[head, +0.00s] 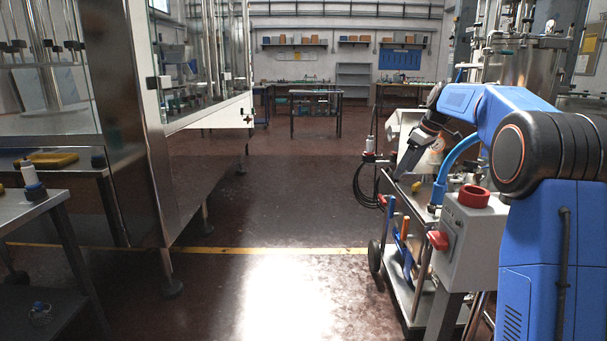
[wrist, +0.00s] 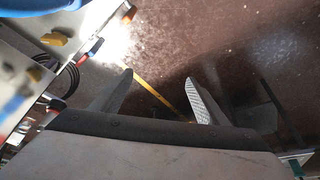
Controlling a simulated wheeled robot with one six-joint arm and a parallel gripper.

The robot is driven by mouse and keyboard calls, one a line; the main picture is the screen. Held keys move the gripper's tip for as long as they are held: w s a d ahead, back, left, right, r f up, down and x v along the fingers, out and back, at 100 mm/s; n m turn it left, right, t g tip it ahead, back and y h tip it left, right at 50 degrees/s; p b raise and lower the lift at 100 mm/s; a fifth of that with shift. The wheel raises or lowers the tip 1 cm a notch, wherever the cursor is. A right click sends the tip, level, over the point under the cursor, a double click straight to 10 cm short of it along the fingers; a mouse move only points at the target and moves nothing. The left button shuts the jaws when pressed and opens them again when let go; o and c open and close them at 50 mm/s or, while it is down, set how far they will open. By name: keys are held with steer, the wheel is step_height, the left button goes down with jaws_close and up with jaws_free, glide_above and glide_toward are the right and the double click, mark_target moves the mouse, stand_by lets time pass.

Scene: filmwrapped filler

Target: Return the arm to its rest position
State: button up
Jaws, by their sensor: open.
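My gripper (wrist: 159,77) is open in the wrist view, with its two grey fingers apart. Nothing is between them but the dark red floor and a yellow floor line seen well below. In the head view my blue arm rises at the right, bends over at the top and hangs its dark gripper (head: 404,165) downward beside the left edge of the steel cart. The fingertips are small there, and I cannot tell whether they touch anything.
The cart (head: 404,292) with tools and a grey box (head: 467,236) with a red knob stands close by my arm. A glass-walled machine (head: 190,85) fills the left, with a steel side table (head: 35,205). The floor (head: 290,200) between is clear. Workbenches (head: 315,100) stand far back.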

steer(key=s+a+m+h, duration=0.1)
steer(key=s+a+m, duration=0.15)
steer(key=s, duration=1.35)
steer(key=s+a+m+h, duration=0.1)
steer(key=s+a+m, duration=0.15)
steer(key=s, duration=1.25)
steer(key=s+f+m, duration=0.1)
steer(key=s+f, duration=0.4)
steer(key=s, duration=0.3)
steer(key=s+f+m+t, duration=0.1)
steer(key=s+f, duration=0.4)
steer(key=s, duration=0.4)
steer(key=s+f+m+h, duration=0.1)
steer(key=s+f+m, duration=0.1)
steer(key=s+f, duration=0.3)
steer(key=s, duration=0.3)
steer(key=shift+s+a+f+t, duration=0.15)
steer(key=shift+s+a+t, duration=0.15)
steer(key=shift+a, duration=0.1)
